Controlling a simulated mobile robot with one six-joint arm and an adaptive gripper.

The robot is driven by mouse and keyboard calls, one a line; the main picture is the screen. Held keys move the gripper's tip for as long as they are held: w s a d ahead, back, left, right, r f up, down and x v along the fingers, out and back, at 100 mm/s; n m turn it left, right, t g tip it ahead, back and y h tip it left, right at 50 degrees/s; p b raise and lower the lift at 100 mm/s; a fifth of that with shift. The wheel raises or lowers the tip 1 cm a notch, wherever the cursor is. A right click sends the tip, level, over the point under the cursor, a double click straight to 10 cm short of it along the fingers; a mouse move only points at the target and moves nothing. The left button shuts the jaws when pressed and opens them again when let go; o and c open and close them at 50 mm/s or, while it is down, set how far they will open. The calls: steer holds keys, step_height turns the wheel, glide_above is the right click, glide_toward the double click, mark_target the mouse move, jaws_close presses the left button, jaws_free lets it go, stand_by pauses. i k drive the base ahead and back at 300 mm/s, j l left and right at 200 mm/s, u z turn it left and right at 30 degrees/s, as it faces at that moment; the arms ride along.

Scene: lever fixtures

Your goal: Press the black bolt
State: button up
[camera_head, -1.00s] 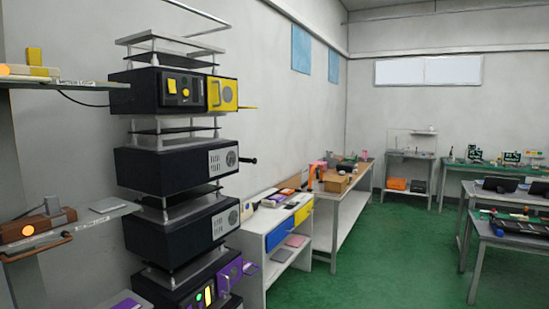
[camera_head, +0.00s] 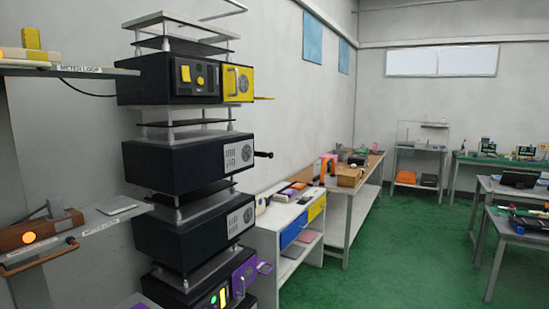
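A black bolt (camera_head: 264,154) sticks out to the right from the side of the second black box (camera_head: 172,168) in the stack, just beyond its grey vented panel (camera_head: 238,155). It looks like a short dark rod with a thicker end. Its far side and mounting are hidden by the box. My gripper is not in view.
The stack also holds a top box with a yellow panel (camera_head: 238,84) and lower boxes, one with a purple panel (camera_head: 243,278). Shelves (camera_head: 95,232) stand at left. A white cabinet (camera_head: 290,215) is beyond the stack. Green floor (camera_head: 400,250) is open at right.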

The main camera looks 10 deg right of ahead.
mark_target(260, 153)
steer(key=i+l, duration=0.2)
steer(key=i, duration=0.35)
steer(key=i+l, duration=0.2)
steer(key=i, duration=0.3)
steer(key=i+l, duration=0.2)
steer(key=i, duration=0.35)
steer(key=i+l, duration=0.2)
steer(key=i, duration=0.35)
steer(key=i+l, duration=0.15)
steer(key=i, duration=0.35)
